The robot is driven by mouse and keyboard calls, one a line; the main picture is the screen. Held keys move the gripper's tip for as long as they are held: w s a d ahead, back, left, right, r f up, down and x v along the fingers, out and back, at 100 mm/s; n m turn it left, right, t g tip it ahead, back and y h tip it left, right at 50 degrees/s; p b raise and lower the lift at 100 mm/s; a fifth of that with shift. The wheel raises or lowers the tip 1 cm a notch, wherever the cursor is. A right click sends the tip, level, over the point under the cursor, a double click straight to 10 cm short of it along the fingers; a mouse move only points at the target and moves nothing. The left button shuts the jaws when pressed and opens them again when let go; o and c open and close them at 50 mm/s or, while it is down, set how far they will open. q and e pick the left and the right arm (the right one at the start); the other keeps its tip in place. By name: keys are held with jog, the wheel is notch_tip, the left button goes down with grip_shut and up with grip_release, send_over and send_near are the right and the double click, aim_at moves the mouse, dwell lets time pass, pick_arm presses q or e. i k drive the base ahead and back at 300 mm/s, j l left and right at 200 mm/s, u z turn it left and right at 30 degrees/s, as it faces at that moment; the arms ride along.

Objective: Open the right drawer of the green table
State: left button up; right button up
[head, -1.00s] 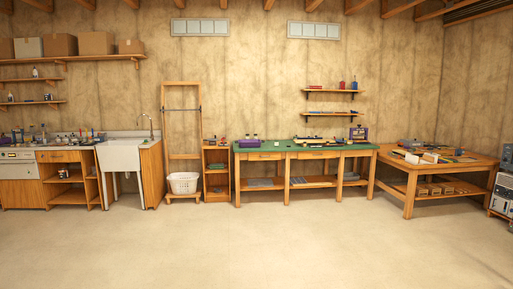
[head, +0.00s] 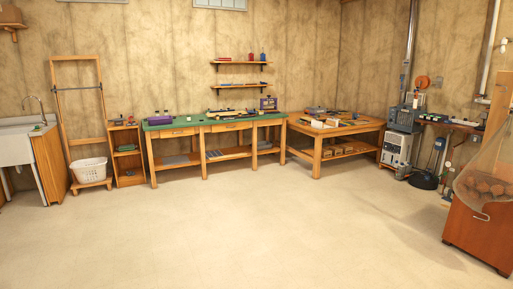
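The green table (head: 191,127) stands against the back wall, left of centre in the head view, some way off across the floor. It has a green top, wooden legs and a low shelf. Its left drawer (head: 179,133) and right drawer (head: 231,127) sit side by side under the top, and both look shut. Small dark handles show faintly on the drawer fronts. Neither of my grippers is in view.
The floor (head: 230,220) before the table is clear. A small shelf unit (head: 127,152) and white basket (head: 90,170) stand left of it. A wooden table (head: 318,141) stands to its right. A brown cabinet (head: 480,235) is at the near right.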

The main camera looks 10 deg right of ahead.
aim_at(216, 127)
jog(key=u, duration=0.15)
jog(key=i, duration=1.8)
jog(key=i+j, duration=0.1)
jog(key=i, duration=5.3)
jog(key=i+j, duration=0.1)
jog(key=i, duration=1.7)
jog(key=l+z, duration=0.05)
jog(key=l, duration=0.05)
